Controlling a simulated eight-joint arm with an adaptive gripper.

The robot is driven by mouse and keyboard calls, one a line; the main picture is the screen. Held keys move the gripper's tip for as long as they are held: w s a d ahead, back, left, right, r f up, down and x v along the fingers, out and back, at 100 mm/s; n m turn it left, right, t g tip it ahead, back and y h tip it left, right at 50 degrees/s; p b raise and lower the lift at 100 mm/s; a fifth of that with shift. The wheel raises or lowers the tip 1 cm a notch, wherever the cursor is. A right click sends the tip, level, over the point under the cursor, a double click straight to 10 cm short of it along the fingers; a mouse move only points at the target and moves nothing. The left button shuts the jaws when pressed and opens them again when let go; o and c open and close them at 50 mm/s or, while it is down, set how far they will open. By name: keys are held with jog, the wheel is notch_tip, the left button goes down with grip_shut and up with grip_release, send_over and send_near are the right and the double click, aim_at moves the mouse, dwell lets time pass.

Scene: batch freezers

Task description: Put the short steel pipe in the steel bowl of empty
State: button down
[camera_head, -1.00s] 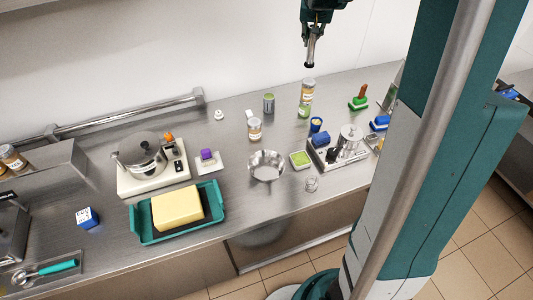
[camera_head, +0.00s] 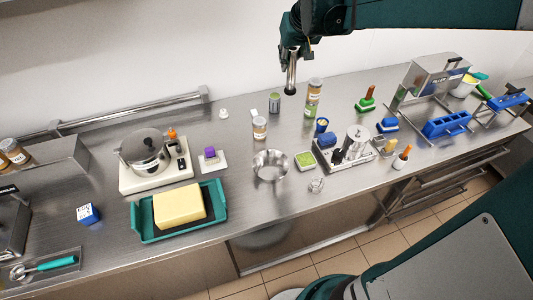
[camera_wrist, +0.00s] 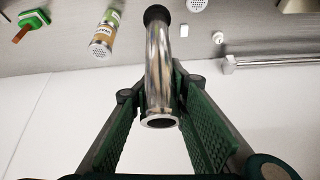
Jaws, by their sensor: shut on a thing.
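My gripper (camera_head: 291,56) is high above the back of the steel counter, at the top middle of the head view. It is shut on the short steel pipe (camera_head: 291,76), which hangs down below the jaws with a dark lower end. In the wrist view the shiny pipe (camera_wrist: 158,70) sits between the green ribbed finger pads, its open near end facing the camera. The steel bowl (camera_head: 270,166) stands on the counter, in front of and a little left of the pipe in the head view. It looks empty.
Several jars stand below the pipe, including a brown-labelled jar (camera_head: 260,128) behind the bowl. A green square dish (camera_head: 305,161) and a small glass (camera_head: 317,185) stand right of the bowl. A teal tray (camera_head: 216,212) with a yellow block lies left. A rack (camera_head: 341,167) stands further right.

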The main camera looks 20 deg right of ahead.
jog(key=s+a+f+n+y+b, duration=0.2)
jog(key=s+a+f+n, duration=0.2)
jog(key=s+a, duration=1)
notch_tip(320, 180, down, 11)
jog(key=d, duration=0.1)
jog(key=shift+s+r, duration=0.15)
jog(key=shift+s, duration=0.2)
jog(key=shift+f+b, duration=0.4)
jog(key=shift+f, duration=2.55)
jog(key=shift+f, duration=0.15)
jog(key=shift+f+b, duration=0.35)
jog(key=shift+f, duration=1.55)
jog(key=shift+f, duration=0.2)
